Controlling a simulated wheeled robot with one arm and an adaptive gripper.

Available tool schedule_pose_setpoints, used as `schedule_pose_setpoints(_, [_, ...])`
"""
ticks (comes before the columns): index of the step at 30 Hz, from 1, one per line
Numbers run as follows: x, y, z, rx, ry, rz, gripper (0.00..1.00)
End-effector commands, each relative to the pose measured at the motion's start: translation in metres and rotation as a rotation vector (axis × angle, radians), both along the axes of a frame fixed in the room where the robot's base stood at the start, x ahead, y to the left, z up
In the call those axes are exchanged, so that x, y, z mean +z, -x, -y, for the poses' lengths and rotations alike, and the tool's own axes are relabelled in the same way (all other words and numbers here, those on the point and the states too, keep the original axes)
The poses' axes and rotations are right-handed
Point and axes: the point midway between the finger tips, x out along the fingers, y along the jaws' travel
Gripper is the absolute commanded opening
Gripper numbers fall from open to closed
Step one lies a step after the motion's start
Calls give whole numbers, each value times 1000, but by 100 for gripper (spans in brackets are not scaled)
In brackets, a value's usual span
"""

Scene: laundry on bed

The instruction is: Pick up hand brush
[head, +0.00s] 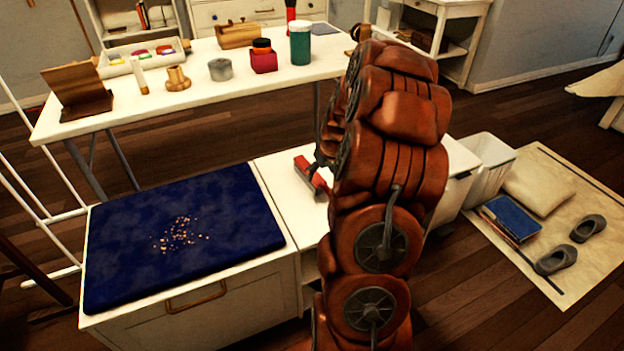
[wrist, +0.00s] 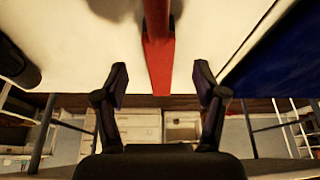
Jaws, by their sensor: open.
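The hand brush, as I take it, is the red object (head: 310,174) on the white bench top, just right of the blue mat. My arm hides part of it in the head view. In the wrist view its long red body (wrist: 160,62) runs down between the two dark fingers of my gripper (wrist: 160,82). The fingers stand apart, one on each side, with gaps to the red body. My gripper is open and holds nothing. In the head view the gripper is mostly hidden behind my arm, close to the brush.
The blue mat (head: 180,215) with crumbs lies left on the bench. A white table (head: 205,100) behind holds jars, a wooden stand and a tray. A white bin (head: 488,170), a pillow (head: 538,184), books (head: 511,218) and slippers (head: 556,260) are on the right.

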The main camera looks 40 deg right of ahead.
Motion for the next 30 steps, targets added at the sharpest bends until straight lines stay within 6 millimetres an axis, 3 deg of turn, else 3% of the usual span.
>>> schedule_pose_setpoints(12, [-46,-12,4,1,-3,-2,71])
schedule_pose_setpoints(20, [-48,-14,5,0,0,0,71])
schedule_pose_setpoints(30, [-48,-14,4,-1,-2,-1,38])
